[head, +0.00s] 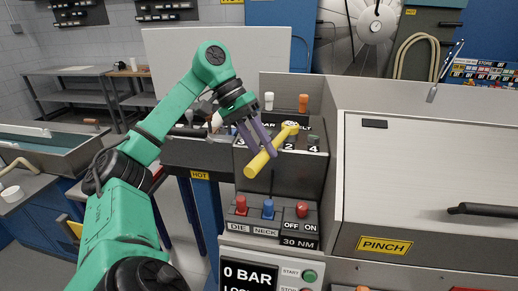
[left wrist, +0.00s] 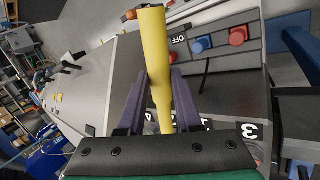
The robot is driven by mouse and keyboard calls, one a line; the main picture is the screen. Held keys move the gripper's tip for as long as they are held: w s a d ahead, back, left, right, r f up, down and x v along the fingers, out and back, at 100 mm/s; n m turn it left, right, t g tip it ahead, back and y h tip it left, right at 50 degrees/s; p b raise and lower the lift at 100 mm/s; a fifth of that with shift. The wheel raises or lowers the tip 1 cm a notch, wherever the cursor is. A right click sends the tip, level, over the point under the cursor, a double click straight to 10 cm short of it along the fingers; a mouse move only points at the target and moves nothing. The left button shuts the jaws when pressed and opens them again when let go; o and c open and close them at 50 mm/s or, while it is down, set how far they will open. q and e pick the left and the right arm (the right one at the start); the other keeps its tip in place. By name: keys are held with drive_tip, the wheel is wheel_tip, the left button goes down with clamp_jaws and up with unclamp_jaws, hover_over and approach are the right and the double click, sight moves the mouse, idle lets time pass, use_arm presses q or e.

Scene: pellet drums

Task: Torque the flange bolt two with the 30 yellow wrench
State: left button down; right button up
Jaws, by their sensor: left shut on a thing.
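The yellow wrench (head: 262,158) is held by my left gripper (head: 264,141), whose purple fingers are shut on it. It lies slanted, its handle down toward the front left and its head up at the right. The wrench head (head: 291,127) is at the dark stepped bolt panel (head: 311,137), just above the label 2. I cannot tell if it is seated on a bolt. Labels 3 and 4 show to either side. In the left wrist view the wrench (left wrist: 155,65) stands between the fingers (left wrist: 160,105); its head is hidden. My right gripper is not in view.
Below the panel sit a red DIE knob (head: 241,205), a blue NECK knob (head: 268,208) and a red OFF/ON knob (head: 302,210). White (head: 269,101) and orange (head: 303,103) knobs stand behind. A grey PINCH cover (head: 430,170) fills the right. A display (head: 250,277) reads 0 BAR.

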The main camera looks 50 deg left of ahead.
use_arm(q)
drive_tip(key=shift+d, duration=0.2)
wheel_tip(320, 180, up, 8)
drive_tip(key=p, duration=0.8)
drive_tip(key=shift+r, duration=0.15)
idle(0.4)
drive_tip(key=shift+w, duration=0.1)
drive_tip(key=shift+f, duration=0.2)
